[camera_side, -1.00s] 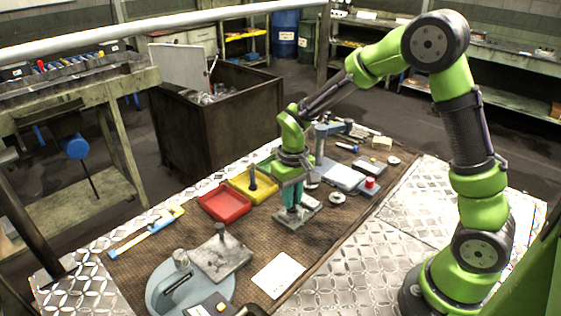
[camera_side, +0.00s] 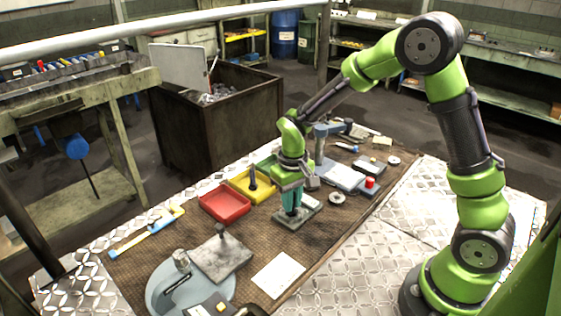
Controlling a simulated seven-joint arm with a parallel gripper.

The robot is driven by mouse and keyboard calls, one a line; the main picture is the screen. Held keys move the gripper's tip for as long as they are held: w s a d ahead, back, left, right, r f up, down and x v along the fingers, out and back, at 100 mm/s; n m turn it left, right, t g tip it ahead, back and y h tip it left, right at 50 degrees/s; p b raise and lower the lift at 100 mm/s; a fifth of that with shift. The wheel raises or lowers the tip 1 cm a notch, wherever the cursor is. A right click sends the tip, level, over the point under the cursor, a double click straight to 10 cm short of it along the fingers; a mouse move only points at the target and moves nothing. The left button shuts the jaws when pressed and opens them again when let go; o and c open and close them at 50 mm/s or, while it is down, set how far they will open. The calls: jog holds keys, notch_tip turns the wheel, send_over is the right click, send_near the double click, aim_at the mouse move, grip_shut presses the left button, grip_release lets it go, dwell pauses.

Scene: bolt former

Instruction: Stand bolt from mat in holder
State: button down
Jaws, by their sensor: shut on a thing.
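My gripper (camera_side: 291,207) is shut on the bolt, low over a flat grey metal block on the brown mat (camera_side: 330,225). The bolt is mostly hidden by the fingers, and I cannot make out its shape or whether it is in a hole.
A red tray (camera_side: 224,207) and a yellow tray (camera_side: 240,187) stand left of my gripper. A grey plate with a knob (camera_side: 222,262) and a white sheet (camera_side: 277,275) lie nearer. A red-buttoned box (camera_side: 370,186) is at right.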

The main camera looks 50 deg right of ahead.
jog(key=shift+f, duration=0.25)
jog(key=c, duration=1)
grip_release()
notch_tip(320, 180, up, 17)
jog(key=s+r+t, duration=0.1)
jog(key=s+t, duration=0.1)
jog(key=s, duration=0.3)
jog(key=s+a+r+m+t+y, duration=0.1)
jog(key=s+t, duration=0.1)
jog(key=s, duration=0.3)
jog(key=s+a+r+t+y, duration=0.1)
jog(key=s+t, duration=0.2)
jog(key=s, duration=0.2)
jog(key=shift+s+a+r+m, duration=0.15)
jog(key=shift+s+r+m, duration=0.05)
jog(key=shift+r+m, duration=0.2)
